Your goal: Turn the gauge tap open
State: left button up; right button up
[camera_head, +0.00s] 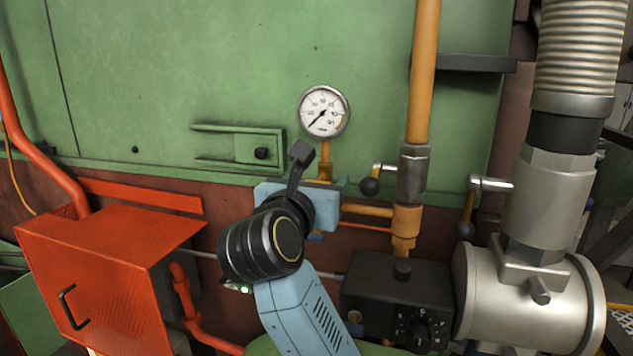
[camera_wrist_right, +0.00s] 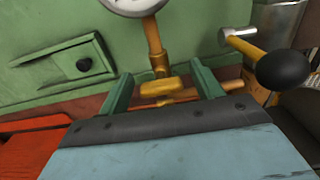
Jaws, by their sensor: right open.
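The round white pressure gauge (camera_head: 324,112) stands on a brass stem (camera_head: 325,158) against the green furnace wall; its lower edge shows in the wrist view (camera_wrist_right: 135,4). Under the stem, the small brass gauge tap (camera_wrist_right: 158,88) shows in the right wrist view. My right gripper (camera_wrist_right: 163,84) is open, with one green finger to the left of the tap and one to the right. Gaps show on both sides, and I see no contact. In the head view my right wrist and pale blue hand hide the tap and the fingers. My left gripper is not in view.
A lever with a black ball knob (camera_wrist_right: 283,70) is close to the right finger; its knob also shows in the head view (camera_head: 369,186). A black control box (camera_head: 398,290) and large grey pipe (camera_head: 535,290) are at right. An orange box (camera_head: 105,265) is at left.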

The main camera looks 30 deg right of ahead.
jog(key=c, duration=1)
jog(key=shift+n, duration=0.4)
jog(key=n, duration=0.3)
jog(key=shift+w+a+f+n, duration=0.1)
jog(key=shift+n, duration=0.3)
jog(key=n, duration=0.9)
jog(key=shift+w+a+f, duration=0.1)
jog(key=shift+f+n, duration=0.1)
jog(key=shift+n, duration=2.2)
